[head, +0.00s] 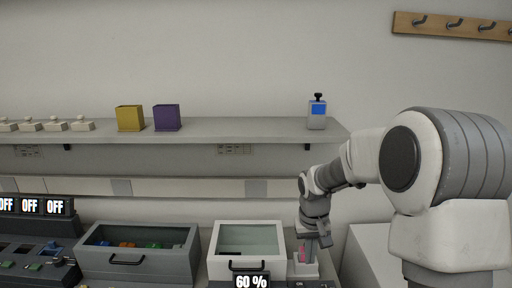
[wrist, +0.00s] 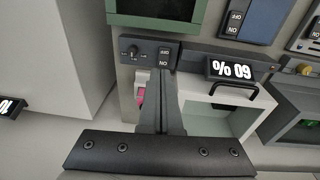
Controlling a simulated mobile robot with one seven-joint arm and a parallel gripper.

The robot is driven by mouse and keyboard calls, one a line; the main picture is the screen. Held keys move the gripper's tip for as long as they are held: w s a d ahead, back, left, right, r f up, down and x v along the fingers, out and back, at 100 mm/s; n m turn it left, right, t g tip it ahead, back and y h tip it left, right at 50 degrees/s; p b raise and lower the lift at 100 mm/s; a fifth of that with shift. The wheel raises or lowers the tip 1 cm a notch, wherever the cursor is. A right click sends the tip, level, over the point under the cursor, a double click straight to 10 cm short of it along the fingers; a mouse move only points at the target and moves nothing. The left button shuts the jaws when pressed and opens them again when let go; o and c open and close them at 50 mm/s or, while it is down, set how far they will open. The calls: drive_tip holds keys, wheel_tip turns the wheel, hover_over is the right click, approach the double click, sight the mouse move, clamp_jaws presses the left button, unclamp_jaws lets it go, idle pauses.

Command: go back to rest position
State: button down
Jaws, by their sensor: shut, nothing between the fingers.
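My gripper (head: 314,256) hangs low at the right of the counter, just right of the white bin, with its fingers pointing down. In the wrist view its two grey fingers (wrist: 161,80) lie together, with nothing between them. A pink object (head: 302,252) stands in a small pale holder beside the fingers. It also shows in the wrist view (wrist: 141,95), just left of the fingers and partly hidden. I cannot tell whether the fingers touch the holder.
A grey bin (head: 138,276) holds coloured items. Above, a shelf (head: 240,131) carries yellow and purple boxes and a bottle (head: 317,112). A dial-and-switch panel (wrist: 148,53) is near the fingertips.

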drive_tip(key=s+r+t, duration=0.2)
drive_tip(key=s+r, duration=1)
drive_tip(key=r, duration=0.1)
drive_tip(key=s+r+t, duration=0.2)
drive_tip(key=s, duration=1.1)
drive_tip(key=shift+s+a+r+t+y, duration=0.15)
drive_tip(key=shift+s+r+t+y, duration=0.15)
drive_tip(key=shift+s, duration=0.1)
